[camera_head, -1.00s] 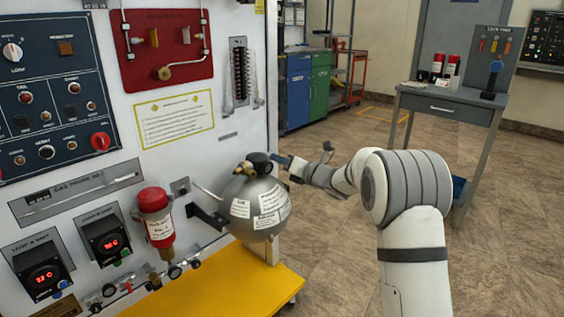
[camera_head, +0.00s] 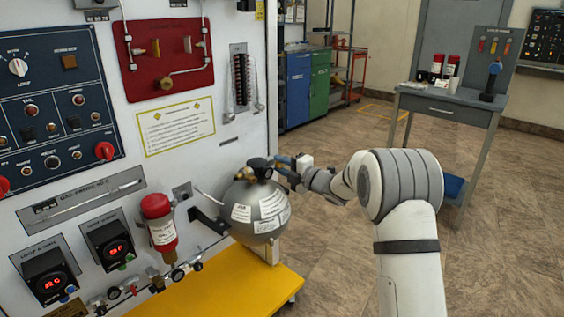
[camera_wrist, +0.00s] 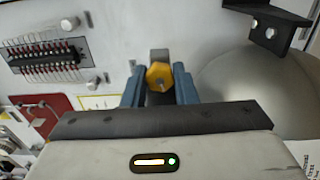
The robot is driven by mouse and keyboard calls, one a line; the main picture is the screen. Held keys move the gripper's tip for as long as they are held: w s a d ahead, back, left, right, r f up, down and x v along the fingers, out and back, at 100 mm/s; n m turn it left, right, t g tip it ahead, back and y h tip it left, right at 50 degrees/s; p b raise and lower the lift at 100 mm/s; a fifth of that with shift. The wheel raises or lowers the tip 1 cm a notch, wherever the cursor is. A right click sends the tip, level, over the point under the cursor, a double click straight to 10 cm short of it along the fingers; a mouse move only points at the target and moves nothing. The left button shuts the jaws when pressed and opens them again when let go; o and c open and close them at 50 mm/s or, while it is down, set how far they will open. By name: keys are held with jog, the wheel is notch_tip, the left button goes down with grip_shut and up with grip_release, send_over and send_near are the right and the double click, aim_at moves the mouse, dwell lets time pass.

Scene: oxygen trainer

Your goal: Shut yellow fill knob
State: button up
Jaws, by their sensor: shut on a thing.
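The yellow knob (camera_wrist: 158,76) shows between my gripper's two blue fingers in the wrist view. My gripper (camera_wrist: 160,90) is shut on it, with one finger on each side. A grey block shows just beyond the knob. In the head view my gripper (camera_head: 279,166) reaches from the right to the top of the grey round tank (camera_head: 258,213), beside its black top fitting (camera_head: 259,166). The knob is hard to make out there. The tank carries white labels and also fills the right of the wrist view (camera_wrist: 235,85).
A black bracket (camera_head: 207,220) joins the tank to the white panel. A red cylinder (camera_head: 159,222) stands left of it. A yellow platform (camera_head: 225,282) lies below. A grey table (camera_head: 455,108) stands at the back right; the floor between is open.

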jog(key=m+p, duration=0.4)
jog(key=m, duration=0.2)
jog(key=shift+d+r+m, duration=0.1)
jog(key=shift+r+m, duration=0.05)
jog(key=shift+m, duration=0.15)
jog(key=m+p, duration=0.4)
jog(key=m, duration=0.2)
jog(key=m+p, duration=0.3)
jog(key=m, duration=0.2)
jog(key=shift+p, duration=0.3)
jog(key=shift+f+m+p, duration=0.2)
jog(key=shift+m+p, duration=0.6)
jog(key=shift+m, duration=0.9)
jog(key=o, duration=0.7)
